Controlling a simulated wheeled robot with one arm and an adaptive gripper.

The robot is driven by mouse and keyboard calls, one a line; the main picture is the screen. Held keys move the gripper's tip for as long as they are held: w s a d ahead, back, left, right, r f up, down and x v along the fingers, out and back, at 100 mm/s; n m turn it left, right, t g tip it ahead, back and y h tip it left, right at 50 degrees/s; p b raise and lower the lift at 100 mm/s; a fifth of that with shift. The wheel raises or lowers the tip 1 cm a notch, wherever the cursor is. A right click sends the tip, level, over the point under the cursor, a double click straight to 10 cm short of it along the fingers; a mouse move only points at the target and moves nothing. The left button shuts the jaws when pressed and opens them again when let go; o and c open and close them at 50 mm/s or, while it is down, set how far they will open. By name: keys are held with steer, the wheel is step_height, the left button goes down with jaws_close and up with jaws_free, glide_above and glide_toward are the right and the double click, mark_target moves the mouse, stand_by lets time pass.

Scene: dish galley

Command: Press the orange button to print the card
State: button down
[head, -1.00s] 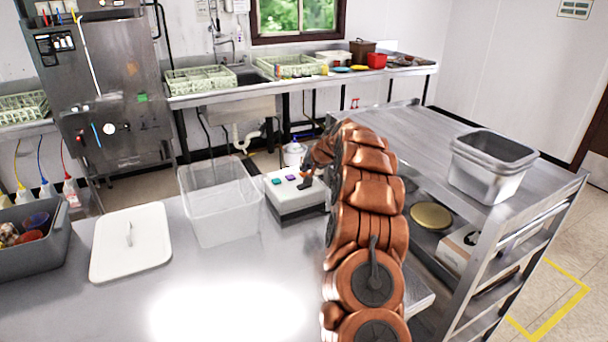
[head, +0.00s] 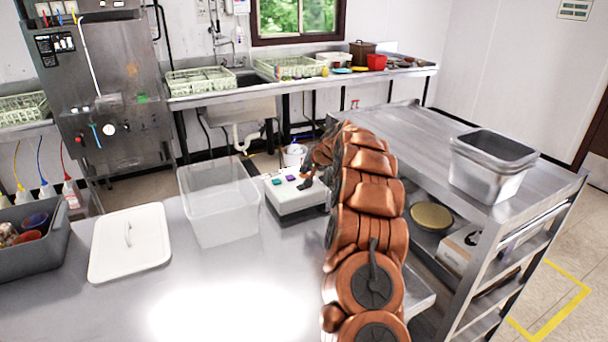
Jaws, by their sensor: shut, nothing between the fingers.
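A white box (head: 288,203) with buttons on its top stands on the steel table, beside the clear bin. A teal button (head: 276,181) and a purple button (head: 290,177) show on its top. I cannot make out the orange button clearly; my copper-coloured arm and the dark gripper cover the right part of the box top. My gripper (head: 305,185) is shut and empty, pointing down at the right part of the box top. I cannot tell whether its tips touch the surface. No card can be made out.
A clear empty bin (head: 217,222) stands left of the box, and a white lid (head: 130,243) lies further left. A grey tub (head: 60,240) is at the left edge. A steel cart (head: 420,140) with a metal pan (head: 488,180) stands right. The table's front middle is clear.

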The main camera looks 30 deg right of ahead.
steer(key=shift+r+p, duration=0.3)
steer(key=shift+r, duration=0.55)
steer(key=shift+r+p, duration=1.05)
steer(key=shift+r, duration=1.55)
steer(key=shift+a, duration=0.1)
